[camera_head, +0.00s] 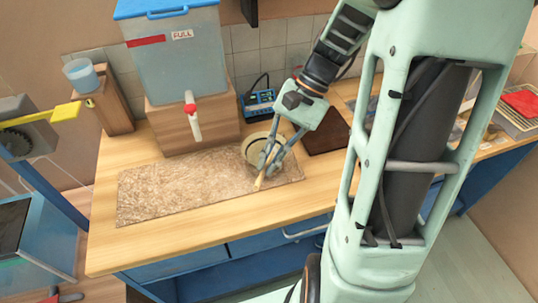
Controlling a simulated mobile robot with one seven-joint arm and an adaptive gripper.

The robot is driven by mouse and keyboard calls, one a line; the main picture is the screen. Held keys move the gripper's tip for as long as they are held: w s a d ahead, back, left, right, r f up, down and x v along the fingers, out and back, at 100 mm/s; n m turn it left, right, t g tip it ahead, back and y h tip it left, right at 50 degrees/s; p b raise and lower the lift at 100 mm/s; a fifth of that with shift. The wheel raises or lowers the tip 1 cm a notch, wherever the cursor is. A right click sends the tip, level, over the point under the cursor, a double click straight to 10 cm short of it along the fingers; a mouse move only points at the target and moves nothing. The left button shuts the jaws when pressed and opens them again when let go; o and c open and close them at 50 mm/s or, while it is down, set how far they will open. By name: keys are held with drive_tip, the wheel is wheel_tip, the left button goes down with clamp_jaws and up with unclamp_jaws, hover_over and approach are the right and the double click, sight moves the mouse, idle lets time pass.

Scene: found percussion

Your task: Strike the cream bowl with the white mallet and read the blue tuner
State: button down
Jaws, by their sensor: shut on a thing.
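The cream bowl (250,145) stands on the right part of the brown mat, partly hidden behind my gripper. My gripper (266,170) is shut on a thin pale stick (259,184), which looks like the mallet's handle; no white head can be made out. The gripper is in front of the bowl in this view, and I cannot tell whether anything touches it. The blue tuner (258,103) stands behind the bowl near the wall, with a dark cable. Its display is too small to read.
The brown mat (150,200) is bare on its left. A blue-lidded tank (175,60) with a white-tipped spigot (192,120) stands on a wooden block (165,125) left of the tuner. A dark board (328,132) lies right of the bowl. My arm hides much of the right side.

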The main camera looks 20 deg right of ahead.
wheel_tip(320, 180, down, 4)
drive_tip(key=g, duration=0.1)
wheel_tip(320, 180, up, 6)
drive_tip(key=p, duration=0.4)
drive_tip(key=shift+w+d+y+p, duration=0.15)
drive_tip(key=shift+w+y+p, duration=0.15)
drive_tip(key=shift+w, duration=0.1)
drive_tip(key=shift+r, duration=0.1)
idle(2.4)
